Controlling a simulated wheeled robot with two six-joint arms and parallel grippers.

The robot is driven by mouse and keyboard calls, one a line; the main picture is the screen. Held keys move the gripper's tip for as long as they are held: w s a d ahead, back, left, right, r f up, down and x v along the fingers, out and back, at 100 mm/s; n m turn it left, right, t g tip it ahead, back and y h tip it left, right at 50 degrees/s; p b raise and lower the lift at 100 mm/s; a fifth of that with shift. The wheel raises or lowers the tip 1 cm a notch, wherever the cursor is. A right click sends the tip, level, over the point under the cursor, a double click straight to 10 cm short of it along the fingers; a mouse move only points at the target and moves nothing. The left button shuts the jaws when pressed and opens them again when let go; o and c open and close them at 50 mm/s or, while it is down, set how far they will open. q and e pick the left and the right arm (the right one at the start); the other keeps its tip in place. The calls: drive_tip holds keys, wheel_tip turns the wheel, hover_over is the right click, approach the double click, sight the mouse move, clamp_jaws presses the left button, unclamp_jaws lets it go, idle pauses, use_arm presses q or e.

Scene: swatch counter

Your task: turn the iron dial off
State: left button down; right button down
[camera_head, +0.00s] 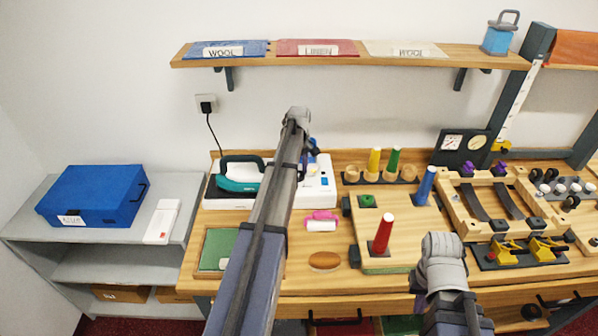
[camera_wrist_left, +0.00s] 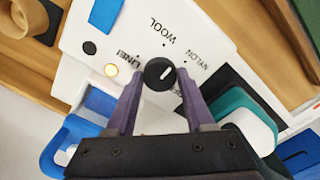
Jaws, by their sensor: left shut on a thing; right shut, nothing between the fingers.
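The iron dial (camera_wrist_left: 159,73) is a round black knob with a white mark, on a white panel (camera_wrist_left: 215,50). Printed words, WOOL among them, ring it. In the left wrist view, the mark slants up and right. My left gripper (camera_wrist_left: 160,92) is shut on the dial, a purple finger on each side. In the head view, my left arm covers the dial; the panel (camera_head: 322,190) shows beside it. The teal iron (camera_head: 238,183) rests left of the arm. My right gripper (camera_head: 420,280) is shut and empty at the front of the counter, mostly hidden by its arm.
Coloured cones stand on the counter, including a red one (camera_head: 383,233) near my right arm. A pink-handled roller (camera_head: 321,221) and a brown oval pad (camera_head: 324,261) lie in front of the panel. A blue case (camera_head: 92,195) sits on the grey side shelf. A wall shelf (camera_head: 350,59) hangs above.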

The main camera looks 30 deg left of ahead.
use_arm(q)
drive_tip(key=m, duration=0.4)
drive_tip(key=shift+m, duration=0.3)
drive_tip(key=m, duration=0.4)
drive_tip(key=shift+m, duration=0.3)
drive_tip(key=m, duration=0.4)
drive_tip(key=shift+m, duration=2.1)
drive_tip(key=shift+c, duration=1.4)
unclamp_jaws()
drive_tip(key=shift+r, duration=0.1)
